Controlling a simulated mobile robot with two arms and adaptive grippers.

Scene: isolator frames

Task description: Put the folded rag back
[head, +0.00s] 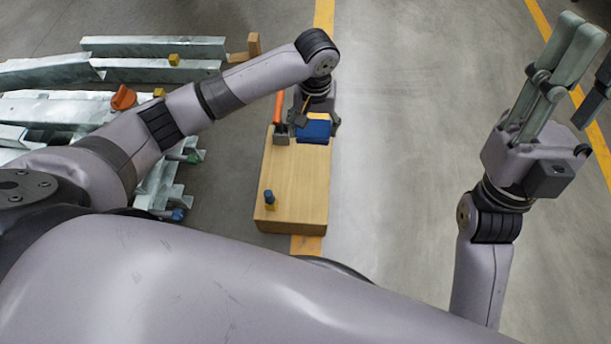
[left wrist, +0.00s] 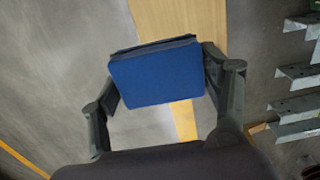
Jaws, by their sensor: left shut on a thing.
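The folded rag (head: 314,131) is a blue, flat, layered block. In the head view it shows at the far right part of a wooden bench top (head: 295,180). My left gripper (head: 314,120) points down there and is shut on the rag. In the left wrist view the rag (left wrist: 156,76) sits between the two fingers, with the bench top (left wrist: 180,20) behind it. I cannot tell whether the rag touches the wood. My right gripper (head: 590,85) is raised at the right, its fingers apart and nothing between them; one finger is cut by the picture edge.
An orange-handled tool (head: 279,112) stands on the bench just left of the rag. A small blue-topped item (head: 269,198) stands at its near end. Stacked metal profiles (head: 150,67) lie left of the bench. The floor (head: 410,120) right of it is clear.

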